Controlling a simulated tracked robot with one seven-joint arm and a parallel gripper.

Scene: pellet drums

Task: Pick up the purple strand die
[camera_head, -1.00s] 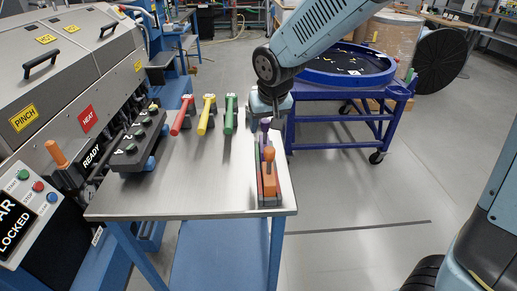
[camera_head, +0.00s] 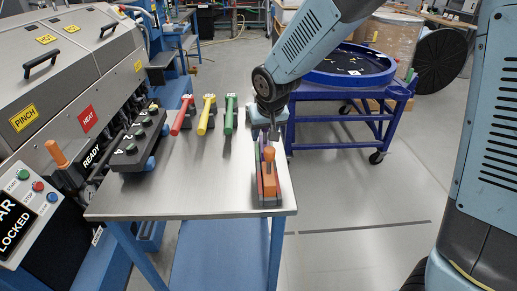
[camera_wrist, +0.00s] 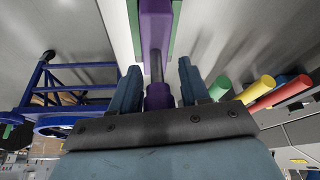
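The purple strand die shows in the wrist view (camera_wrist: 156,25), with a dark stem and a purple knob pointing toward my gripper (camera_wrist: 159,68). My two fingers stand open on either side of the stem and knob, with a visible gap on each side. In the head view my gripper (camera_head: 268,133) is low over the far end of the narrow grey holder (camera_head: 271,203) at the table's right edge. There my gripper and the orange die (camera_head: 269,182) mostly hide the purple die. The orange die stands upright in front, and a green piece is beside it.
Red (camera_head: 182,115), yellow (camera_head: 207,114) and green (camera_head: 231,114) handled tools lie at the table's back. A black block with several buttons (camera_head: 138,142) sits left, by the machine. The middle of the steel table (camera_head: 195,180) is clear. A blue cart (camera_head: 345,85) stands behind right.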

